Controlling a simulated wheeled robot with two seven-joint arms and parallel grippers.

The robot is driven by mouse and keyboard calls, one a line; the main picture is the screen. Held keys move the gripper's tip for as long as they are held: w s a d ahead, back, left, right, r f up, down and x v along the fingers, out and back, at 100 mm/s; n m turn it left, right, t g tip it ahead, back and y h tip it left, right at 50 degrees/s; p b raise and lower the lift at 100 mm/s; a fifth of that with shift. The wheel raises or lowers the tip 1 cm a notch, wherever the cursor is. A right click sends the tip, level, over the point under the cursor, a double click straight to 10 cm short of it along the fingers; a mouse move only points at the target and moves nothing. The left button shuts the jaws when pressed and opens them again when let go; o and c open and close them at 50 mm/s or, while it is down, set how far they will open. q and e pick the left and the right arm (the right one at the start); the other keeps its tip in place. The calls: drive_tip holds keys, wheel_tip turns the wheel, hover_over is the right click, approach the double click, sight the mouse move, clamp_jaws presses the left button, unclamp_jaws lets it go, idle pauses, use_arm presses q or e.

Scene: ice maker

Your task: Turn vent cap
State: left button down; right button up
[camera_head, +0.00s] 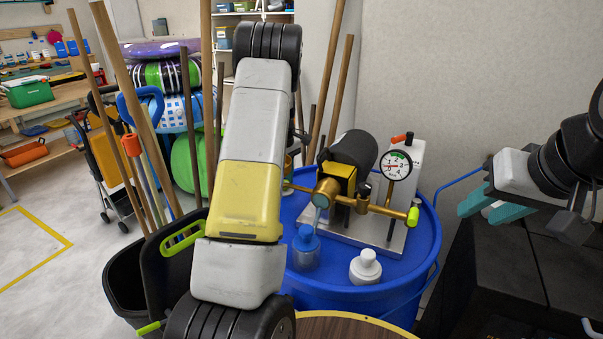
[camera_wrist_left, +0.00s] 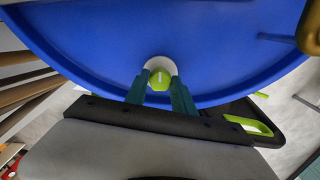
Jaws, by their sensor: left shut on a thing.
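The vent cap (camera_wrist_left: 160,80) is a lime-green knob on a round white base, set in the blue surface in the left wrist view. My left gripper (camera_wrist_left: 160,92) has its teal fingers on either side of the knob and is shut on it. In the head view my left arm hides this gripper and the cap. My right gripper (camera_head: 478,214) is at the right of the head view, its teal fingers apart and empty.
A blue drum (camera_head: 413,262) carries a brass pump with a pressure gauge (camera_head: 396,165), a blue bottle (camera_head: 306,250) and a white bottle (camera_head: 365,267). Long wooden poles (camera_head: 160,115) stand in a black bin (camera_head: 125,287) at left. Black boxes (camera_head: 500,270) stand at right.

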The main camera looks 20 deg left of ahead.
idle(0.4)
use_arm(q)
drive_tip(key=c, duration=1.1)
unclamp_jaws()
drive_tip(key=shift+o, duration=0.2)
wheel_tip(320, 180, up, 8)
drive_tip(key=shift+f, duration=0.1)
